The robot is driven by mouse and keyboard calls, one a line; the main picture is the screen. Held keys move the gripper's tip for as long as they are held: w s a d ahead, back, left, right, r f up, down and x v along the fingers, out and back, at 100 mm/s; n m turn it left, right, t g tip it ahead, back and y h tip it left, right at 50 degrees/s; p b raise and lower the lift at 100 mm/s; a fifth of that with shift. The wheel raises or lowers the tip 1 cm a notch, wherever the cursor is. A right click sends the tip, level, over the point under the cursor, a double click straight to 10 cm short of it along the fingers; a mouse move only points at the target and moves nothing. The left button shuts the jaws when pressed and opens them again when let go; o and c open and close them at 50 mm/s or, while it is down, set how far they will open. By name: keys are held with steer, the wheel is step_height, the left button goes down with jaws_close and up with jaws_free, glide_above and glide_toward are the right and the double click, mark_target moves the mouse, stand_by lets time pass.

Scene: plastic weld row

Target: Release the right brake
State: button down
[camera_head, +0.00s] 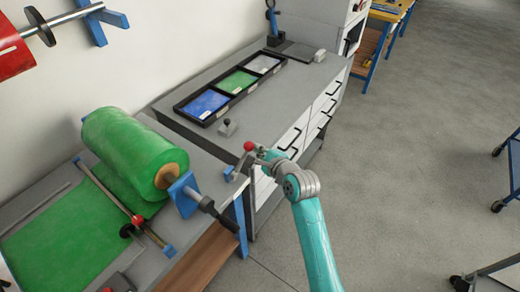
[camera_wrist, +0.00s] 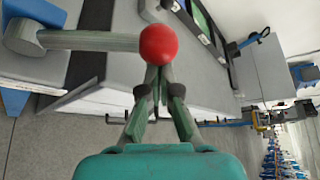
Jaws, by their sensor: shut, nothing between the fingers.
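The brake lever (camera_wrist: 90,41) is a grey rod with a round red knob (camera_wrist: 158,44) at its end. In the wrist view it runs level from a grey hub (camera_wrist: 24,37) at the left to the knob at upper centre. In the head view the red knob (camera_head: 249,146) shows at the right end of the green roll's bench, near a blue post (camera_head: 241,225). My gripper (camera_head: 262,157) is shut and empty. In the wrist view its fingertips (camera_wrist: 157,72) point at the knob's lower side, touching or very close; I cannot tell which.
The green roll (camera_head: 135,155) lies on the left bench, its dark shaft end (camera_head: 215,210) sticking out.

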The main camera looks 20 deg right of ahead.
mark_target(249, 144)
steer(key=r+n, duration=0.1)
steer(key=s+a+r+n+t, duration=0.1)
steer(key=a+r+n+t, duration=0.1)
steer(key=shift+s+a+r+h, duration=0.15)
steer(key=shift+s+a+h, duration=0.1)
steer(key=shift+s+h, duration=0.15)
steer(key=shift+s+a+r+n+t, duration=0.35)
steer(key=shift+s+a+n+t, duration=0.15)
steer(key=shift+a+n, duration=0.3)
steer(key=shift+s+a+r+n+t, duration=0.4)
steer(key=shift+s+a+n+t, duration=0.15)
steer(key=shift+n, duration=0.4)
steer(key=shift+s+a+r+n+t, duration=0.35)
steer(key=shift+s+a+n+t, duration=0.1)
steer(key=shift+a+n, duration=0.35)
steer(key=shift+d, duration=0.1)
